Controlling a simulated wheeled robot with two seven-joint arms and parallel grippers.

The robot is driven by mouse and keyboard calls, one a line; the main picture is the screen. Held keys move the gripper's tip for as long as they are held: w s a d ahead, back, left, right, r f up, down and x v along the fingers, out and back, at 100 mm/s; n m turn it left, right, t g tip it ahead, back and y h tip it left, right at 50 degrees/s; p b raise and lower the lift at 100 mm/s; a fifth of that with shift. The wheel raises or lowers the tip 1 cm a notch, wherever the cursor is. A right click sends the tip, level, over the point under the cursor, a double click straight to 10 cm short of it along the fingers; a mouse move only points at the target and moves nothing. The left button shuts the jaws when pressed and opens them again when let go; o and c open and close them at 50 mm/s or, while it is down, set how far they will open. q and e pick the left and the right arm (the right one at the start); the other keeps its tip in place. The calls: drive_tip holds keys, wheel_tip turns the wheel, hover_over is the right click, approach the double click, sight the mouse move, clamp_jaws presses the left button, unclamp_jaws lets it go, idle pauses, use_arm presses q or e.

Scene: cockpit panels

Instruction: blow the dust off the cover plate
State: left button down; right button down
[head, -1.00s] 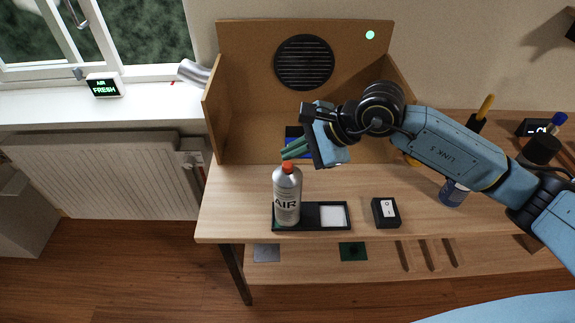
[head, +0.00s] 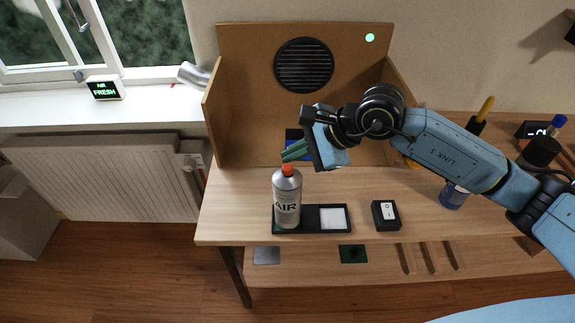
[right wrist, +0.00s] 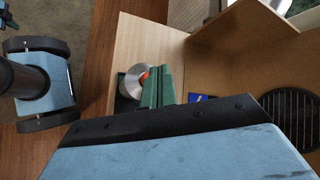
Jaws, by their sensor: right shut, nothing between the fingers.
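A silver can marked AIR with an orange-red top (head: 287,200) stands upright at the left end of a black tray (head: 312,231) on the wooden bench. My right gripper (head: 290,152) is shut and empty, with its green fingers just above and behind the can's top. In the right wrist view the green fingers (right wrist: 160,88) partly cover the can (right wrist: 133,82). I cannot tell whether they touch it. A blue item (head: 293,140) stands behind the gripper in the open-fronted booth, mostly hidden. I cannot tell whether it bears the cover plate. My left gripper is not in view.
A white pad (head: 332,218) lies in the tray's right part. A black switch box (head: 386,214) stands to its right. The booth (head: 245,110) has a round dark grille (head: 304,65). A blue can (head: 453,196) stands below my right arm. The bench front is clear left of the tray.

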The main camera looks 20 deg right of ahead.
drive_tip(key=shift+f, duration=0.15)
idle(0.7)
drive_tip(key=shift+f+b, duration=0.3)
drive_tip(key=shift+b, duration=0.4)
drive_tip(key=shift+f+b, duration=0.5)
drive_tip(key=shift+b, duration=0.05)
idle(0.4)
drive_tip(key=shift+r, duration=0.1)
drive_tip(key=shift+r+p, duration=0.35)
drive_tip(key=shift+r, duration=0.5)
wheel_tip(320, 180, up, 5)
drive_tip(key=shift+p, duration=1.25)
